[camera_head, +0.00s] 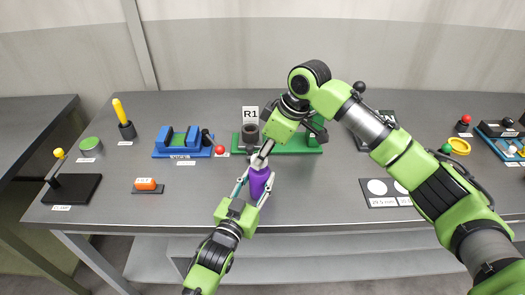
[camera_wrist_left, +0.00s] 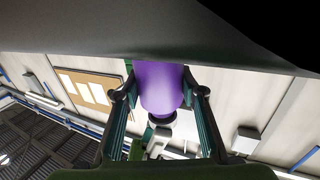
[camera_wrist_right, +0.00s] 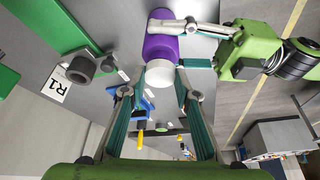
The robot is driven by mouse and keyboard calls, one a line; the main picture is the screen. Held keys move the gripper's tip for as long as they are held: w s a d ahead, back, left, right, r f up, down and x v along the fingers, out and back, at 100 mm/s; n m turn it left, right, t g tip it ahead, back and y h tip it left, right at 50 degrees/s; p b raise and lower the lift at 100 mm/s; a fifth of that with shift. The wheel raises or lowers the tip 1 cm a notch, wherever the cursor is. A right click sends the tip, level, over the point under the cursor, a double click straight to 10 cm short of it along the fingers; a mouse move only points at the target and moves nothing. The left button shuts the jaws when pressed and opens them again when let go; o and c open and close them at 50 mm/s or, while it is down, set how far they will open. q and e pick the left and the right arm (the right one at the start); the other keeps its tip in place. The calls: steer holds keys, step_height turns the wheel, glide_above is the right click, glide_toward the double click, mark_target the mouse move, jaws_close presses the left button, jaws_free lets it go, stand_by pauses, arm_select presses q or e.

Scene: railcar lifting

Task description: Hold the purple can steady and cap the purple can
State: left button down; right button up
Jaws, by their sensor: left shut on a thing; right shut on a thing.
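The purple can (camera_head: 259,185) stands upright near the table's front middle. My left gripper (camera_head: 254,190) is shut around its sides; in the left wrist view the can (camera_wrist_left: 160,85) sits between the two fingers. The white cap (camera_wrist_right: 160,73) is at the top end of the can (camera_wrist_right: 163,42) in the right wrist view, in line with it. I cannot tell if it is fully seated. My right gripper (camera_head: 261,160) comes down from above and is shut on the cap; its fingers partly hide the cap in the head view.
Behind the can stand a green base with a dark cylinder (camera_head: 250,132) and an R1 sign (camera_head: 250,115). A blue holder (camera_head: 180,143) and an orange piece (camera_head: 146,184) are to the left. A panel with white discs (camera_head: 378,188) lies right.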

steer(key=shift+f, duration=0.3)
steer(key=shift+f, duration=0.55)
stand_by(0.5)
